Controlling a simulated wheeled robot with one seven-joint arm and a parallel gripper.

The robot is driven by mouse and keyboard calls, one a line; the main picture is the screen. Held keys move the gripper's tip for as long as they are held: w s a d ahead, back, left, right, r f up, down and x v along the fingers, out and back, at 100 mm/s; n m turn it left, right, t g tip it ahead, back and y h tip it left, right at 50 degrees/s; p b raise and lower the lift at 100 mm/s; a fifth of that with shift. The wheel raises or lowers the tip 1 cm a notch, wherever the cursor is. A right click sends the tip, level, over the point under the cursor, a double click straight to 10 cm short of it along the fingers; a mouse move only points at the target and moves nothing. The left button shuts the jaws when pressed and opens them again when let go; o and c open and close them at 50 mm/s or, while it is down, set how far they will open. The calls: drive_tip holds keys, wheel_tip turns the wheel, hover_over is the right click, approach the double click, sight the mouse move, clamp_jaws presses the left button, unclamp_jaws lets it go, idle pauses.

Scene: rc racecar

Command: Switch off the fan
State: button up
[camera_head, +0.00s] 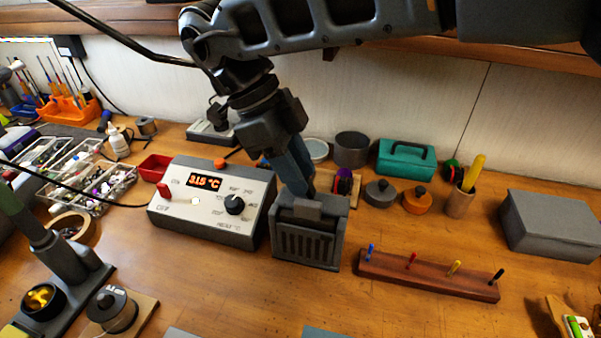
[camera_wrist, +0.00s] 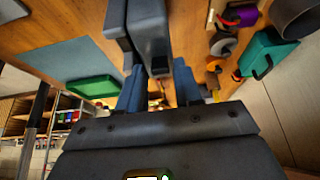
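A grey box with a slotted front, which looks like the fan (camera_head: 305,245), stands on the wooden bench right of the soldering station. A lighter grey block sits on its top front edge. My gripper (camera_head: 306,192) points down just above and behind the fan's top; contact cannot be told. In the wrist view, my gripper's (camera_wrist: 160,84) two blue fingers are apart with nothing visibly held between them. The fan's grey body (camera_wrist: 146,35) shows just beyond the fingertips. Any switch is too small or hidden to tell.
The soldering station (camera_head: 213,202) with an orange display is close on the left. A wooden rack (camera_head: 425,277) with several coloured pegs is to the right. Behind stand a dark grey pot (camera_head: 351,150), a teal box (camera_head: 405,160) and small round pots. Bench in front is mostly clear.

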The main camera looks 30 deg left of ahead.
drive_tip(key=v, duration=0.6)
drive_tip(key=shift+r+b, duration=0.25)
drive_tip(key=shift+b, duration=0.2)
drive_tip(key=shift+s+a, duration=0.1)
drive_tip(key=shift+a, duration=0.1)
